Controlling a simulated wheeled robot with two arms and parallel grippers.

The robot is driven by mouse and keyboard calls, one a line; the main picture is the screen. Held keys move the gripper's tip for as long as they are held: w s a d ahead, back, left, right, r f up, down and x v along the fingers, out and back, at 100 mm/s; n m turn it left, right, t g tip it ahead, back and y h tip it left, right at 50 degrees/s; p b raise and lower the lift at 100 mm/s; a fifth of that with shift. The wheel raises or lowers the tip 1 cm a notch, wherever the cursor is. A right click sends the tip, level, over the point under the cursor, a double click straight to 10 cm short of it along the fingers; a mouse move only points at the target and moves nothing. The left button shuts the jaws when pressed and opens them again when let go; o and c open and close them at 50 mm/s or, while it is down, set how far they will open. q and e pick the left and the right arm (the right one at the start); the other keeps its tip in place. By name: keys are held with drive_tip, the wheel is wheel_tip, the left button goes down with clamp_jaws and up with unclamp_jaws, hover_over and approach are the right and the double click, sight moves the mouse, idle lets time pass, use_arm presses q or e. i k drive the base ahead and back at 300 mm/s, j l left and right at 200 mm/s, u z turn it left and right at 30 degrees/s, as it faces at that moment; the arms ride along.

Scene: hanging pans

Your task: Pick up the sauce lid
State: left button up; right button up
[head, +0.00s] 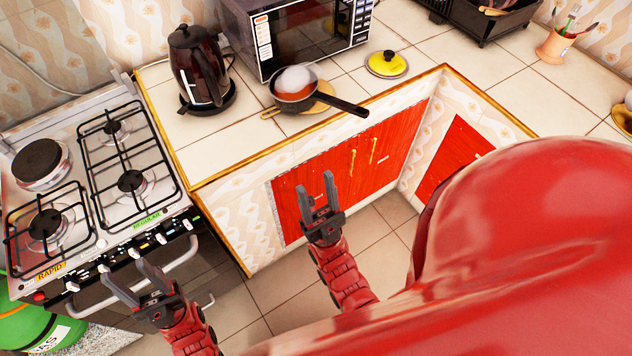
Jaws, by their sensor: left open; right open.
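A round yellow lid with a black knob (375,68), which looks like the sauce lid, lies flat on the tiled counter, right of the small pan. The small dark pan (293,101) has a long black handle pointing right and holds something orange with a whitish, rounded shape above it. My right gripper (315,184) is open and empty in front of the red cabinet doors, below and left of the lid. My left gripper (124,270) is open and empty in front of the stove's knobs. Neither gripper touches the lid.
A dark kettle (197,68) and a microwave (305,38) stand behind the pan. The gas stove (105,180) is at left. The yellow counter edge (408,86) runs before the lid. Bare tiles (480,95) lie right of it. A utensil cup (553,47) stands further right.

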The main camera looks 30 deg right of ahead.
sight(387, 63)
drive_tip(key=z, duration=1.35)
